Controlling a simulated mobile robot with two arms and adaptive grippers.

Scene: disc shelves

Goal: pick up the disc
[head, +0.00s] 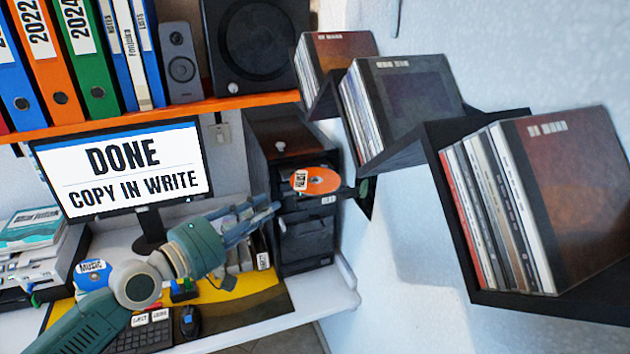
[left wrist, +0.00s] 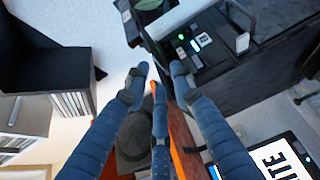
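An orange disc (head: 316,180) with a white label lies on an extended tray at the front of a black disc drive tower (head: 305,245). My left gripper (head: 268,212) is in front of the tower, a little left of and below the disc, apart from it. Its blue fingers are spread with nothing between them; they also show in the left wrist view (left wrist: 157,78). The disc cannot be made out in that view. My right gripper is not in view.
A monitor (head: 125,172) reads "DONE COPY IN WRITE". An orange shelf (head: 150,116) with binders and speakers is above. Black stepped wall shelves (head: 400,152) with disc cases are on the right. A blue music disc (head: 93,272) is at lower left.

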